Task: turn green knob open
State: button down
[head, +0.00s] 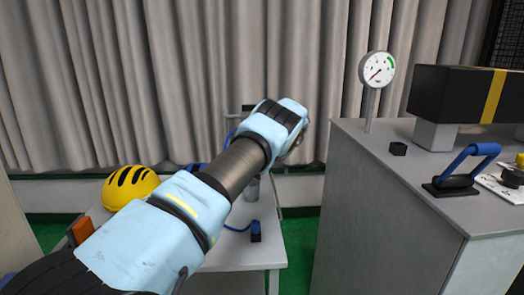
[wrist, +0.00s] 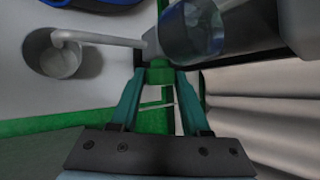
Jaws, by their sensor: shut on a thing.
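The green knob (wrist: 160,75) is in the wrist view, at the upper middle, right below a grey fitting. My gripper (wrist: 162,82) has its two teal fingers on either side of the knob, and it is shut on it. In the head view the knob and the fingers are hidden behind my arm, which reaches to the table by the curtain. I cannot tell from this how far the knob is turned.
A clear cylinder (wrist: 192,30) and a grey pipe (wrist: 100,39) sit close to the fingers. A yellow helmet (head: 130,187) lies left on the table. On the right bench (head: 345,150) stand a dial gauge (head: 377,70) and a blue-handled lever (head: 466,163).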

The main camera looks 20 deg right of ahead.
jog(key=shift+c, duration=1.9)
grip_release()
jog(key=b+v, duration=0.3)
jog(key=v, duration=0.8)
jog(key=shift+f, duration=0.1)
